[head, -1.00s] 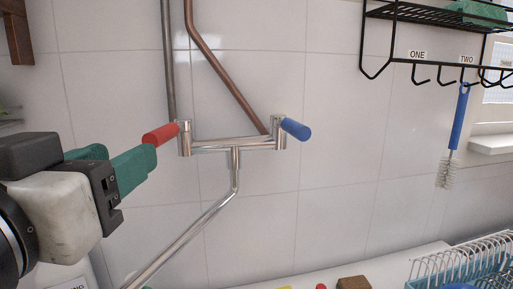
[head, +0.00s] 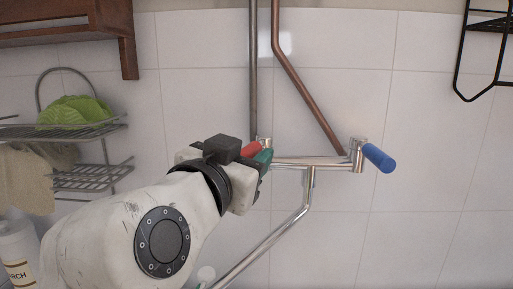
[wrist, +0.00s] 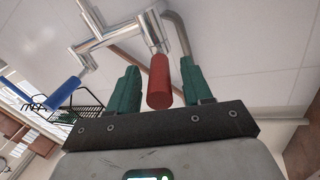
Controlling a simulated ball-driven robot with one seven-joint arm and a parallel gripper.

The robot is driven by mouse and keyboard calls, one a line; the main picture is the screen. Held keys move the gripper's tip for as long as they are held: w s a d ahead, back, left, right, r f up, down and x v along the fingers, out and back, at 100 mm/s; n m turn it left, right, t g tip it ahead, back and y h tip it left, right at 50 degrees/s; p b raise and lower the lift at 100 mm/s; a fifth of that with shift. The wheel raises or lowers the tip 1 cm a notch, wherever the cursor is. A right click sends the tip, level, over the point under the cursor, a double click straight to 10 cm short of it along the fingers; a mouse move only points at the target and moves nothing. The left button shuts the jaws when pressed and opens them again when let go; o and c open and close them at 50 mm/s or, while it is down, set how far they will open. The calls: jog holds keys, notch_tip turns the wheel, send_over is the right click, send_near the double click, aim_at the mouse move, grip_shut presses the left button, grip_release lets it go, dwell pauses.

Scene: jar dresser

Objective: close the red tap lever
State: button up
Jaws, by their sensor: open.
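The red tap lever (head: 251,149) is on the left end of the chrome mixer tap (head: 310,162) on the tiled wall. It sticks out from the tap body toward me. My gripper (head: 264,157) is at the lever in the head view, with its wrist hiding part of it. In the wrist view the red lever (wrist: 158,82) lies between the two green fingers of my gripper (wrist: 160,85). The fingers are open, with a visible gap on each side of the lever. The blue lever (head: 379,158) is on the right end of the tap.
The chrome spout (head: 262,243) slopes down to the left below the tap. Pipes (head: 300,80) run up the wall above it. A wire rack (head: 92,178) with a green plate is at the left, and a black wire shelf (head: 462,70) at upper right.

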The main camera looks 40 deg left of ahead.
jog(key=shift+w, duration=0.15)
grip_shut()
dwell(0.4)
